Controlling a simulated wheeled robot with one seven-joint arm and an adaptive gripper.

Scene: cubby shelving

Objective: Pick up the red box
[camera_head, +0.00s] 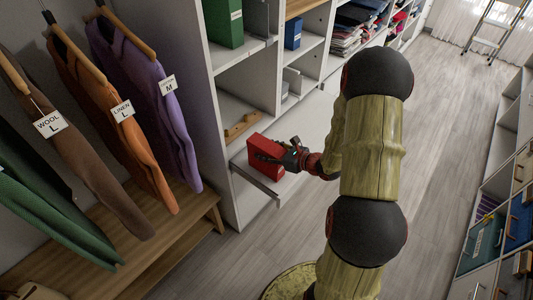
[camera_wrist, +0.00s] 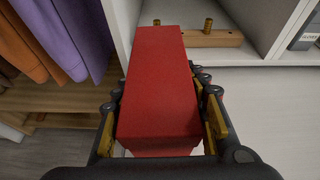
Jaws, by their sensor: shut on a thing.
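The red box (camera_head: 265,155) is in front of the lower cubby of the white shelving in the head view. My gripper (camera_head: 290,158) is at its right side. In the wrist view the red box (camera_wrist: 160,85) fills the middle, lying lengthwise away from the camera. My gripper's fingers (camera_wrist: 160,125), with yellow pads, are on both sides of the box and closed on it. I cannot tell whether the underside of the box touches the shelf board.
A wooden peg piece (camera_head: 241,127) lies in the cubby behind the box; it also shows in the wrist view (camera_wrist: 205,39). Hanging sweaters (camera_head: 150,95) and a wooden bench (camera_head: 165,240) are at the left. The floor (camera_head: 435,120) at the right is clear.

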